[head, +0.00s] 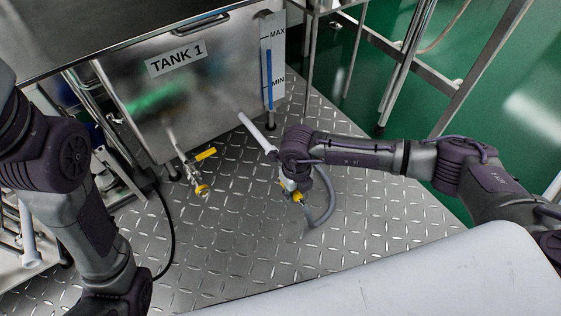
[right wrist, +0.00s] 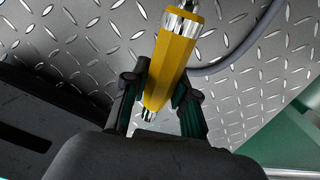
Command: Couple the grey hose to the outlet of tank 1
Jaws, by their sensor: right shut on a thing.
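Tank 1 (head: 205,75) is a steel box with a name label on its front. Below it, a metal outlet pipe carries a valve with a yellow handle (head: 206,154) and a yellow end fitting (head: 202,190). My right gripper (head: 289,184) is to the right of this fitting, clearly apart from it. It is shut on the yellow coupling of the grey hose, and the coupling shows between the fingers in the right wrist view (right wrist: 170,65). The grey hose (head: 330,205) curves from the coupling down towards the floor. My left arm shows at the left, but its gripper is out of view.
A level gauge (head: 268,75) stands at the tank's right side. Metal frames stand behind and at the left. The patterned metal floor (head: 235,235) in front of the tank is mostly clear.

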